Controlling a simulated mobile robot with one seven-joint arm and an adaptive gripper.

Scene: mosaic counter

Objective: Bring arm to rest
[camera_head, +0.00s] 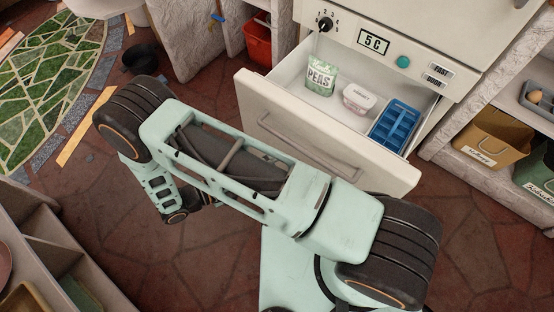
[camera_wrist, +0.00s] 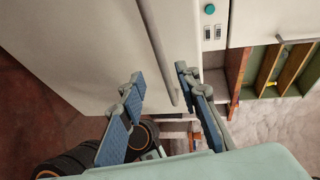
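My arm (camera_head: 240,170) is pale green with dark joints and stretches across the middle of the head view, in front of the open drawer. Its elbow is at upper left, and the forearm (camera_head: 165,190) folds down below it. My gripper's fingers cannot be made out in the head view. In the wrist view my gripper (camera_wrist: 160,78) has two blue fingers spread wide apart, with nothing held between them. A white front with a long bar handle (camera_wrist: 155,45) shows beyond the fingers; they appear apart from the handle.
The white drawer (camera_head: 265,115) stands open, holding a peas bag (camera_head: 320,77), a small pink-white tub (camera_head: 358,99) and a blue tray (camera_head: 396,125). Labelled bins (camera_head: 490,137) stand at right, a red bucket (camera_head: 258,42) behind. Compartmented shelving (camera_head: 50,245) is at lower left. Tiled floor lies between.

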